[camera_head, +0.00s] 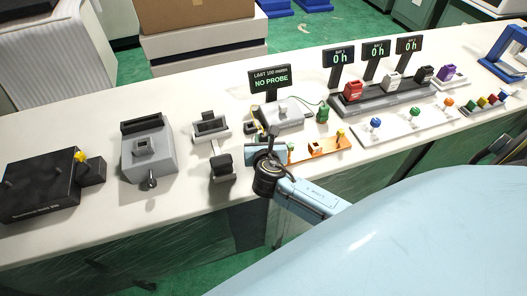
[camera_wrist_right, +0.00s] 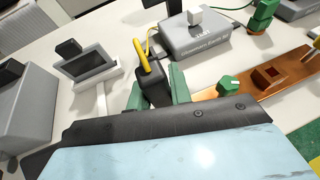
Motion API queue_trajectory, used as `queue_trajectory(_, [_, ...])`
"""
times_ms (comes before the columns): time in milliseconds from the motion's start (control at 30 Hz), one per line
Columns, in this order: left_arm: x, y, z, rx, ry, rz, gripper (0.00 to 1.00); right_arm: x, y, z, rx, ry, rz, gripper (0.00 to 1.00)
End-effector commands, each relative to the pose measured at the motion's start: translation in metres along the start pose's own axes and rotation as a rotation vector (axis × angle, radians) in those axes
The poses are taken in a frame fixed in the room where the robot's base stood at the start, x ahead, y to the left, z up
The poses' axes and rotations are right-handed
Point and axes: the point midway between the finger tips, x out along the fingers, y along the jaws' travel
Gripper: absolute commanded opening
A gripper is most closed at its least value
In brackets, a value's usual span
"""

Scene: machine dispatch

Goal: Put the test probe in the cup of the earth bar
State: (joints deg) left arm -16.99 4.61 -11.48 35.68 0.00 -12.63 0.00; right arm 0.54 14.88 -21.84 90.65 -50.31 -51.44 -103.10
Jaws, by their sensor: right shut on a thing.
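The test probe (camera_wrist_right: 154,91) is a black block with a yellow cable at its top. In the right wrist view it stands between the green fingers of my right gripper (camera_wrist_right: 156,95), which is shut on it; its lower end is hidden. In the head view my right gripper (camera_head: 269,158) is at the left end of the copper earth bar (camera_head: 331,151). The square copper cup (camera_head: 314,147) stands on the bar, to the right of the gripper; the wrist view shows the cup (camera_wrist_right: 268,75) with a dark opening, apart from the probe. My left gripper is out of view.
Behind the bar is a grey tester (camera_wrist_right: 198,40) with a display (camera_head: 270,79) reading "NO PROBE". A green knob (camera_wrist_right: 229,85) sits on the bar between probe and cup.

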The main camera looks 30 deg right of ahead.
Motion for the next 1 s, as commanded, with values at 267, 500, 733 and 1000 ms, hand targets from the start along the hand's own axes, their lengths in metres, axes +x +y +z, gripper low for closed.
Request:
queue_trajectory(267, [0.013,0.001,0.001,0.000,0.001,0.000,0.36,0.014,0.000,-0.032,0.000,0.001,-0.001,0.00])
queue_trajectory(500, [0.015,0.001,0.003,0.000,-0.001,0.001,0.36,0.018,0.000,-0.041,0.001,-0.002,0.001,0.00])
queue_trajectory(733, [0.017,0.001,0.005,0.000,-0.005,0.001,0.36,0.019,0.000,-0.043,0.001,-0.002,0.000,0.00])
queue_trajectory(1000, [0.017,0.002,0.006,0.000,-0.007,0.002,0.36,0.019,0.000,-0.044,0.001,-0.001,0.000,0.42])
